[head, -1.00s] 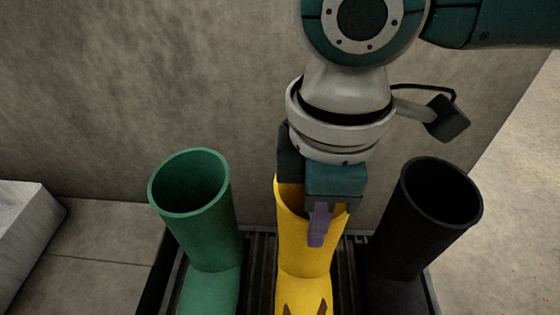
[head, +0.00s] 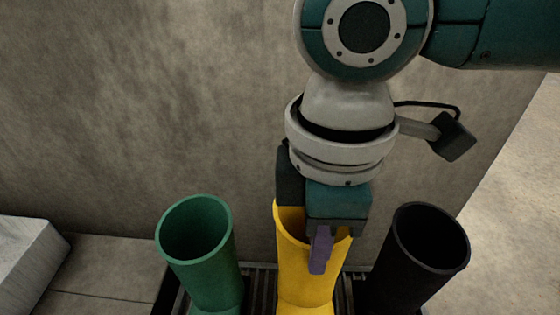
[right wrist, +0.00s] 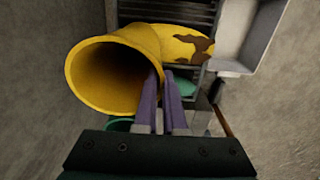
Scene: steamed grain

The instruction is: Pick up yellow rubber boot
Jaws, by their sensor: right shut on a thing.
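The yellow rubber boot (head: 305,272) stands upright between the other two boots in the head view. Its foot is cut off by the bottom edge there. My right gripper (head: 319,252) is at the boot's top, shut on its rim. One purple finger shows against the shaft; the other is hidden in the head view. In the right wrist view the yellow boot (right wrist: 108,75) shows its open mouth, and its foot has brown patches. The purple fingers of my right gripper (right wrist: 164,95) meet the rim's right side. My left gripper is not in view.
A green boot (head: 196,240) stands to the left and a black boot (head: 428,240) to the right, both close by. A dark slatted rack (head: 258,290) lies under them. A wall (head: 150,110) rises behind. A pale block (head: 25,260) is at far left.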

